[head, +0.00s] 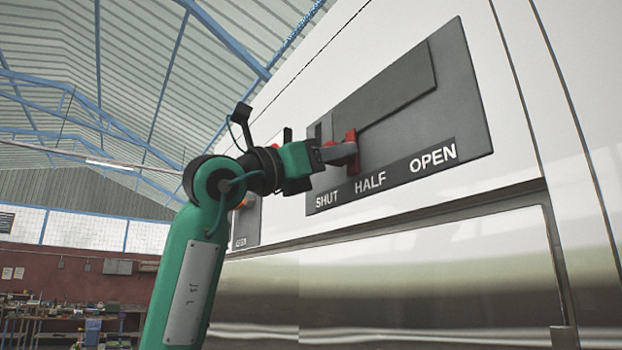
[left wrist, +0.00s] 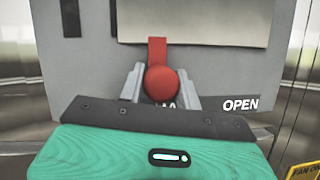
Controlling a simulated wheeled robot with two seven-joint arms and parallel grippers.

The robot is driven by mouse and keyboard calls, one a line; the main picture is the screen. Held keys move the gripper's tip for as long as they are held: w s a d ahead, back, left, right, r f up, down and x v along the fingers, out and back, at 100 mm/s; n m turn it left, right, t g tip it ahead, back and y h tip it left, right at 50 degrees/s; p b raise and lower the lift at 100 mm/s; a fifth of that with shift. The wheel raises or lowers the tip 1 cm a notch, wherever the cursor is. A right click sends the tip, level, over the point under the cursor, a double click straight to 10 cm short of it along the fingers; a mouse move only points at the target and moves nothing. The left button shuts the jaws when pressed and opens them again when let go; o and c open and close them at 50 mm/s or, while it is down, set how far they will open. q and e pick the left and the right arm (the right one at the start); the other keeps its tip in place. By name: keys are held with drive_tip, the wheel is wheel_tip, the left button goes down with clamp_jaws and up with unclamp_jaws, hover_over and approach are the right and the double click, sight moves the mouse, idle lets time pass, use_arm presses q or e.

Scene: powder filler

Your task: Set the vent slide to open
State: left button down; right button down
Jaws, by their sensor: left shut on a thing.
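The vent slide's red knob and tab (head: 352,139) sit on a grey panel (head: 465,95) marked SHUT, HALF and OPEN. In the head view the knob is above the gap between SHUT and HALF. In the left wrist view the red knob (left wrist: 162,83) is left of OPEN, above a mostly hidden label. The grey slide plate (head: 400,85) extends right from the tab. My left gripper (head: 342,153) is shut on the knob, one finger on each side. My right gripper is out of view.
The panel is on a large white machine wall (head: 540,95). A smaller panel with an orange part (head: 245,202) is partly hidden behind my left arm. The panel is clear right of the knob, below the plate.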

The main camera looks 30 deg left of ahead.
use_arm(q)
drive_tip(key=s+d+b, duration=0.1)
drive_tip(key=s+d, duration=0.1)
drive_tip(key=d, duration=0.2)
drive_tip(key=s+d+b, duration=0.2)
drive_tip(key=s+d, duration=0.1)
drive_tip(key=d, duration=0.1)
drive_tip(key=s+d+b, duration=0.1)
drive_tip(key=s+d, duration=0.1)
drive_tip(key=d, duration=0.2)
drive_tip(key=shift+s+d+b, duration=0.3)
drive_tip(key=shift+d+b, duration=0.05)
drive_tip(key=shift+d, duration=0.05)
drive_tip(key=c, duration=1.2)
unclamp_jaws()
drive_tip(key=shift+o, duration=1)
drive_tip(key=shift+s+d, duration=0.1)
drive_tip(key=shift+d, duration=0.1)
drive_tip(key=shift+a, duration=0.1)
